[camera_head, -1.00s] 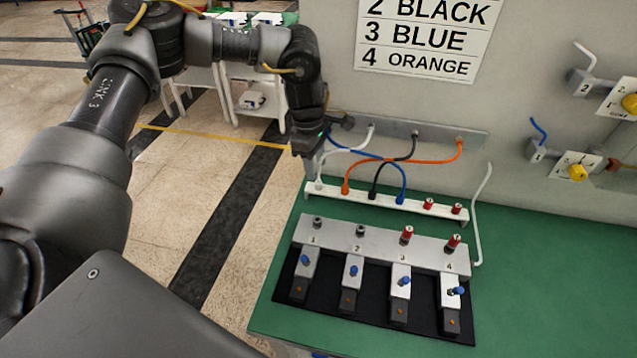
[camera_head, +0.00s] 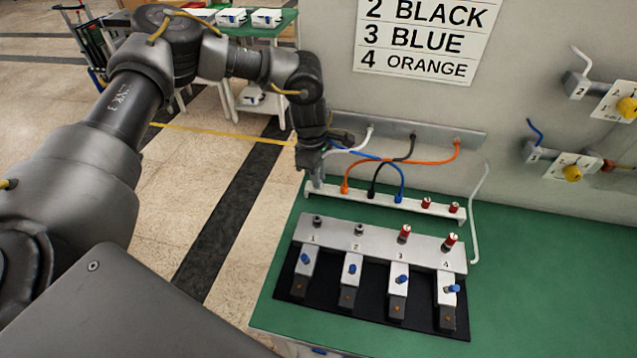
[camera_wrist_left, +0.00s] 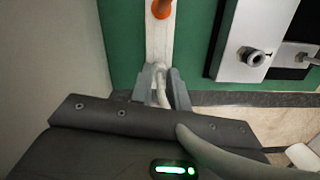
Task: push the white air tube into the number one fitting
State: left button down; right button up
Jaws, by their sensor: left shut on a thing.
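The white air tube (camera_head: 352,149) runs from the wall bracket down to the left end of the white rack (camera_head: 421,207). My left gripper (camera_head: 315,184) is at that end, shut on the white tube; in the left wrist view its fingers (camera_wrist_left: 160,85) close around the tube (camera_wrist_left: 160,72). The tube's tip is hidden by the gripper in the head view. The number one fitting (camera_head: 317,220) is a grey port on the silver manifold (camera_head: 384,242), in front of the gripper and apart from it. A fitting (camera_wrist_left: 256,57) shows right in the wrist view. My right gripper is not in view.
Orange (camera_head: 430,166), black (camera_head: 384,175) and blue (camera_head: 384,170) tubes reach the rack beside the white one and cross each other. Fittings three (camera_head: 405,233) and four (camera_head: 449,243) carry red caps. The green bench (camera_head: 540,275) is clear at right.

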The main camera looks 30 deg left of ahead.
pick_arm(q)
jog(key=shift+r, duration=0.15)
jog(key=shift+r+b, duration=0.6)
jog(key=shift+b, duration=0.05)
jog(key=shift+w+r+b, duration=0.1)
jog(key=shift+r+b, duration=0.35)
jog(key=shift+r, duration=0.25)
jog(key=s+d+r+b, duration=0.4)
jog(key=s+d+r, duration=0.4)
jog(key=s+r, duration=0.2)
jog(key=shift+s, duration=0.8)
